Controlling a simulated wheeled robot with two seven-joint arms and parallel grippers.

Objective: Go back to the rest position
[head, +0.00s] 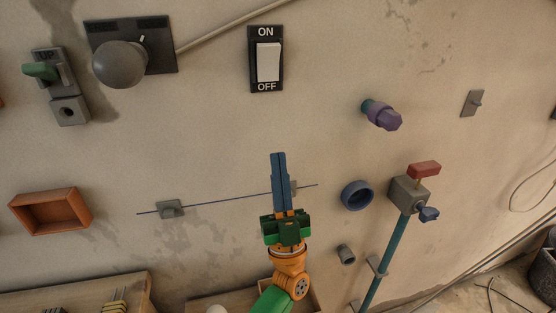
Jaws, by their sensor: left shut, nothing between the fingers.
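My left gripper (279,157) shows at the lower middle of the head view, at the end of a green and orange arm. Its two blue fingers point up and lie together, with nothing between them. It is in front of the wall and overlaps a thin blue rod (232,198) that runs across the wall. I cannot tell whether it touches the rod. My right gripper does not show.
The wall carries an ON/OFF switch (268,62), a grey knob (120,64), a green lever (41,70), an orange box (50,211), a purple knob (383,116), a blue ring (356,195) and a red-handled valve (424,169). A wooden surface (80,290) is at lower left.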

